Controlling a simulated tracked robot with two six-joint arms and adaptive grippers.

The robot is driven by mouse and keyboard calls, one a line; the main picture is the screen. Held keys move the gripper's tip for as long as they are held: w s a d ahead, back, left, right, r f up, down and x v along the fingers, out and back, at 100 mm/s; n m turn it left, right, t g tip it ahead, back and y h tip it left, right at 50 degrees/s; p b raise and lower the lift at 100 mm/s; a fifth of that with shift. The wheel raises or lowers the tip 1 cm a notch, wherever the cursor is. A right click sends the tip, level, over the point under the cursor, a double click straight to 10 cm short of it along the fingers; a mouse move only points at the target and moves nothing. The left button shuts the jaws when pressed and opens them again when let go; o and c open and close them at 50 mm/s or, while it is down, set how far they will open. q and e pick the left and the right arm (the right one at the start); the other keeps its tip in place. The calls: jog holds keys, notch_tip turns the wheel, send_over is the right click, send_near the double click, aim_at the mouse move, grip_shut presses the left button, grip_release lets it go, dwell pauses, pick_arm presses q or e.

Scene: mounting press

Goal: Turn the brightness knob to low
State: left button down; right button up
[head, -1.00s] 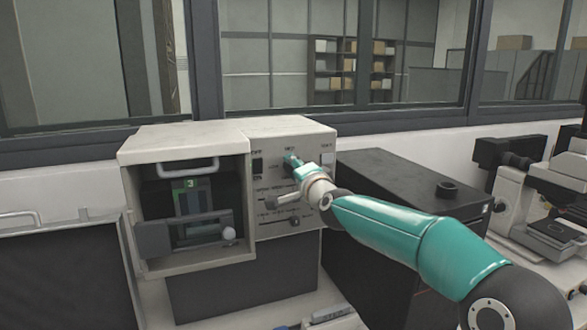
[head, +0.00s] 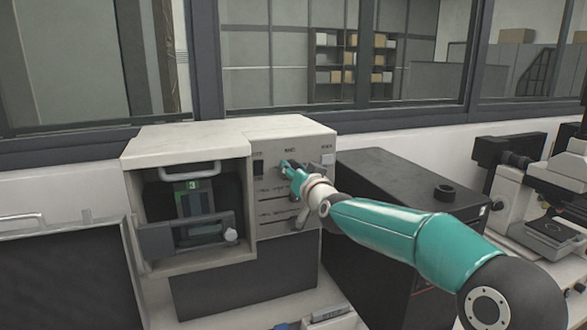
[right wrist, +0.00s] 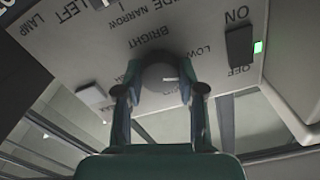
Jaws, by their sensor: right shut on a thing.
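The brightness knob (right wrist: 158,76) is a round grey knob on the pale control panel (right wrist: 90,45), seen upside down in the right wrist view. Its short white mark points to the right of that picture, on the side of the LOW lettering. My right gripper (right wrist: 160,92) has a finger on each side of the knob and is shut on it. In the head view my right gripper (head: 288,170) reaches the upper front panel of the press and hides most of the knob. My left gripper is not in view.
A dark power switch (right wrist: 240,46) with a lit green lamp (right wrist: 258,47) sits beside the knob. Below it in the head view are several slider rows. The press's open bay (head: 190,205) is to the left. A black cabinet (head: 395,185) and a microscope (head: 550,190) stand to the right.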

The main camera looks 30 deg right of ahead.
jog(key=shift+w+a+f+n, duration=0.15)
jog(key=shift+f+n, duration=0.35)
jog(key=shift+n, duration=0.3)
jog(key=o, duration=0.9)
jog(key=shift+o, duration=1.2)
jog(key=shift+r, duration=0.15)
jog(key=shift+r, duration=0.15)
